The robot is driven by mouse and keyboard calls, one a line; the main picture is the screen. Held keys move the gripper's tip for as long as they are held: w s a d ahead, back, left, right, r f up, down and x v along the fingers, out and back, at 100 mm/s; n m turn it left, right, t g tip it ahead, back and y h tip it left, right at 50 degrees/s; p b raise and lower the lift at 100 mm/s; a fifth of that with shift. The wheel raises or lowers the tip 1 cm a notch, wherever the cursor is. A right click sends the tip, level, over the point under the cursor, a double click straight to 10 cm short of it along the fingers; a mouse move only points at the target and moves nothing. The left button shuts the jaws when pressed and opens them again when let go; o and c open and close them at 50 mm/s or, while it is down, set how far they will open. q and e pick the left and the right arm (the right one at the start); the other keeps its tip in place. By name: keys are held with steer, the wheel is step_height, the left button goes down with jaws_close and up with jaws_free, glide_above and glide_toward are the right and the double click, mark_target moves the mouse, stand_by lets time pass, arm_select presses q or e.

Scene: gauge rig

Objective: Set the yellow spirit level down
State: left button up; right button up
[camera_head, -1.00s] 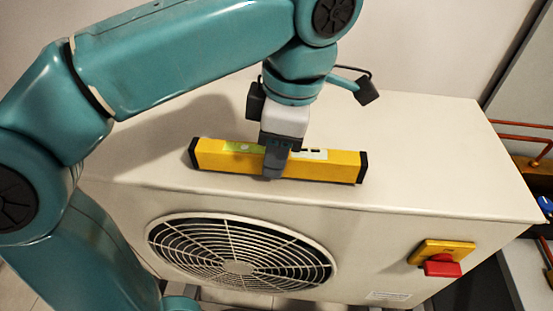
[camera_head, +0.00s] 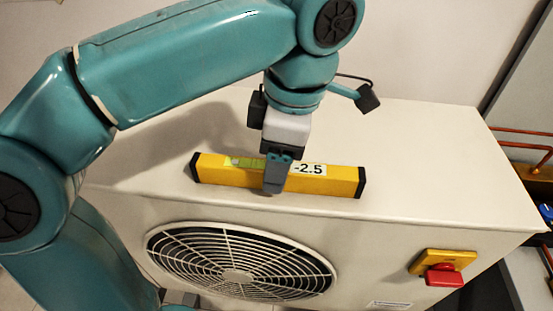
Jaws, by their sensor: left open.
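The yellow spirit level (camera_head: 220,175), with black end caps, lies lengthwise along the top of the cream fan unit (camera_head: 430,150), close to its front edge. A green vial and a white display reading -2.5 show on it. It appears to rest on the top, though contact along its whole underside cannot be seen. My left gripper (camera_head: 276,180) is open at the middle of the level, with a grey finger in front of its near face. The other finger is hidden behind. My right gripper is not in view.
A round fan grille (camera_head: 240,262) is on the unit's front. A yellow box with a red knob (camera_head: 444,275) sticks out at the front right. Copper pipes (camera_head: 520,146) run beyond the right side. The top right of the unit is clear.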

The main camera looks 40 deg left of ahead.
arm_select(q)
steer(key=r, duration=0.2)
steer(key=r+p, duration=0.1)
steer(key=r, duration=0.1)
steer(key=d+r+p, duration=0.1)
steer(key=r, duration=0.2)
steer(key=shift+w, duration=0.25)
steer(key=r+p, duration=0.4)
steer(key=shift+w+d, duration=0.15)
steer(key=shift+d, duration=0.15)
steer(key=shift+f, duration=0.1)
